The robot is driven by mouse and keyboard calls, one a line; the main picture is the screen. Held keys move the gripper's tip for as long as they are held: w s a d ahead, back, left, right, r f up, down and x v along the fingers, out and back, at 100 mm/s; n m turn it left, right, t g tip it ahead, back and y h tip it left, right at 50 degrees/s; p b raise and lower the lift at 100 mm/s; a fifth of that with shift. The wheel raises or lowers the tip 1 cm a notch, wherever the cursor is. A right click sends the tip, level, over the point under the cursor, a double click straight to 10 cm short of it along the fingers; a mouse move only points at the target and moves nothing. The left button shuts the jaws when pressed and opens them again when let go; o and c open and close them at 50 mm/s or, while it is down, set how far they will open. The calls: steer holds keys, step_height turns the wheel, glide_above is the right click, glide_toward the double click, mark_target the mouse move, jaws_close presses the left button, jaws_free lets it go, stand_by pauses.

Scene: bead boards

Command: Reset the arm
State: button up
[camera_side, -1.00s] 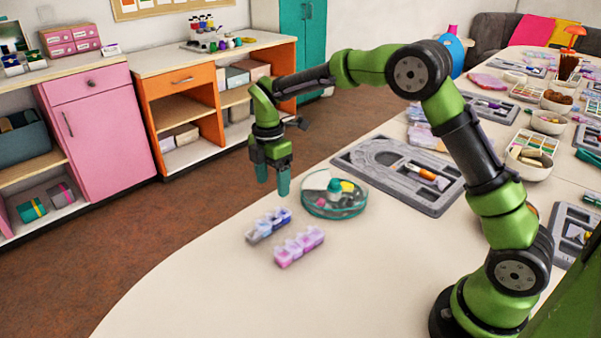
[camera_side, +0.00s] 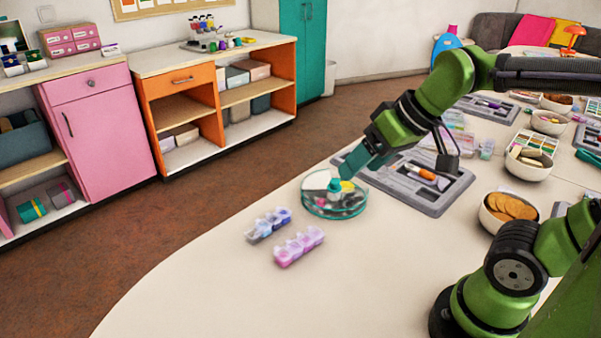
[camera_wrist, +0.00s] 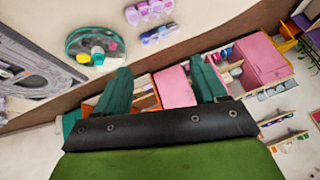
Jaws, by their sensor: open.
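My green arm ends in my gripper (camera_side: 356,162), which has teal fingers. In the side view it is tilted down to the left in the air, in front of the grey bead board (camera_side: 425,195) and close to the round clear dish (camera_side: 334,212) in the picture. In the wrist view my gripper (camera_wrist: 160,90) shows its two fingers wide apart with nothing between them. The round dish (camera_wrist: 68,48) holds small coloured items and lies beyond the fingers. The bead board (camera_wrist: 30,75) is at the left edge there, partly cut off.
Two lidded bead boxes, one blue-purple (camera_side: 268,226) and one pink-purple (camera_side: 299,247), lie on the pale table (camera_side: 200,300). A bowl of round biscuits (camera_side: 508,208) stands near my base. The table's front left is clear. Pink and orange cabinets (camera_side: 95,125) stand beyond the table edge.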

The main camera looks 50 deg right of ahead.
steer(key=s+m, duration=0.1)
steer(key=s+f+m, duration=0.1)
steer(key=shift+s+m+t, duration=0.3)
steer(key=shift+s+t, duration=0.05)
steer(key=shift+t, duration=0.05)
